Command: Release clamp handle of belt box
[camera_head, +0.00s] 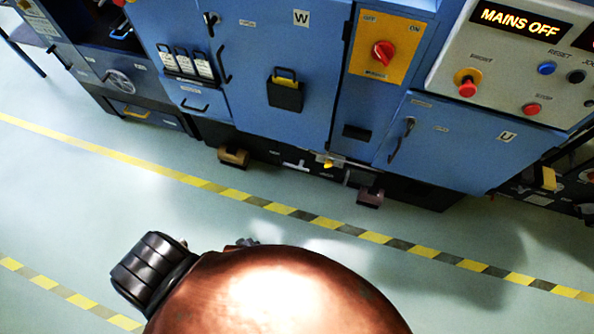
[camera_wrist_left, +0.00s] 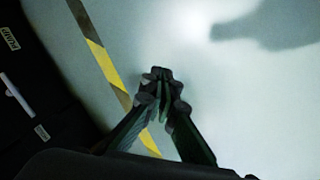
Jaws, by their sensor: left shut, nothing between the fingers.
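I cannot tell for sure which part of the blue machine is the belt box. A door marked W (camera_head: 290,60) has a dark handle (camera_head: 223,63) at its left edge. A lower right door marked U (camera_head: 450,145) has a black lever handle (camera_head: 402,138) at its left side. My left gripper (camera_wrist_left: 161,76) is shut and empty above the floor in the left wrist view. In the head view only a small dark bit of it (camera_head: 246,242) shows behind my copper-coloured arm, well apart from the machine. My right gripper is not in view.
A lit MAINS OFF sign (camera_head: 520,22) is at top right, near a red rotary switch (camera_head: 383,53). Brown pedals (camera_head: 233,157) (camera_head: 370,197) stick out at the machine's foot. A yellow-black floor stripe (camera_head: 270,205) runs before it. The floor there is clear.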

